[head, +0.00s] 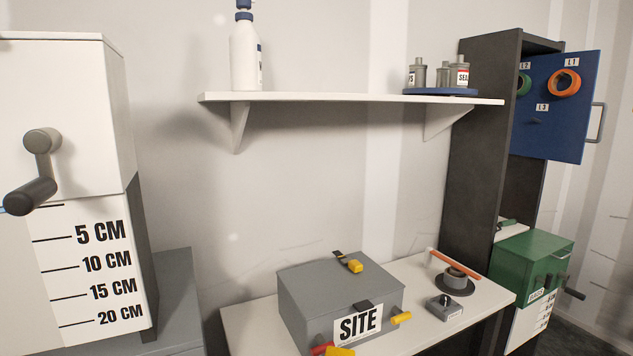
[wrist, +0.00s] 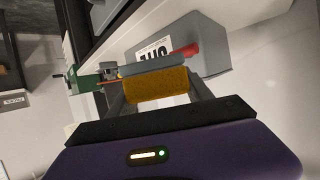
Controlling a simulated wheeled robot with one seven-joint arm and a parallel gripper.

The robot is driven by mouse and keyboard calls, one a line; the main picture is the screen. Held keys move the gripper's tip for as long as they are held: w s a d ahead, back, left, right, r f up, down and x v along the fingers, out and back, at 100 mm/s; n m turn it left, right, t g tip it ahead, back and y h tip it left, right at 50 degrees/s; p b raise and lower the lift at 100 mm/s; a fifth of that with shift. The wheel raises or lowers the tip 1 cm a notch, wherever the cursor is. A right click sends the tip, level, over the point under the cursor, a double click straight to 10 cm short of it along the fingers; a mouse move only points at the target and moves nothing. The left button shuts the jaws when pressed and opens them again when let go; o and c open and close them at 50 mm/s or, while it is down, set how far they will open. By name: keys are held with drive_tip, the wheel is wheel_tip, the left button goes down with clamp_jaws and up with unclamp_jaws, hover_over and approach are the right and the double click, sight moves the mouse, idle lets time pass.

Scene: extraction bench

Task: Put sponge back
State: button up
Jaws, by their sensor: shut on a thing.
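A yellow-orange sponge (wrist: 157,86) sits between the two fingers of my gripper (wrist: 158,92) in the wrist view. My gripper is shut on it. Beyond the sponge is the grey box labelled SITE (wrist: 205,45), with a grey bar and a red handle (wrist: 190,50) showing close behind the sponge. In the head view my gripper cannot be made out. A yellow patch (head: 340,351) at the bottom edge, in front of the grey box (head: 310,292), may be part of the sponge; I cannot tell.
The grey box stands on a white bench (head: 250,325). A small grey switch box (head: 444,308) and a round dark stand (head: 455,284) with an orange bar sit right of it. A wall shelf (head: 340,98) holds a white bottle (head: 245,55). A green box (head: 530,262) is at right.

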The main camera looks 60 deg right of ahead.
drive_tip(key=w+a+f+n+t+y, duration=0.1)
drive_tip(key=a+f+n+t+y, duration=0.3)
drive_tip(key=a, duration=1)
drive_tip(key=w+a+f+n+t+y, duration=0.2)
drive_tip(key=a+f+n+t+y, duration=0.2)
drive_tip(key=a+f+n+y, duration=0.4)
drive_tip(key=a+f+n, duration=0.2)
drive_tip(key=a+f, duration=0.3)
drive_tip(key=a, duration=0.1)
drive_tip(key=shift+a+f+t+y, duration=0.15)
drive_tip(key=shift+a+t+y, duration=0.1)
drive_tip(key=shift+t+y, duration=0.05)
drive_tip(key=shift+w, duration=0.1)
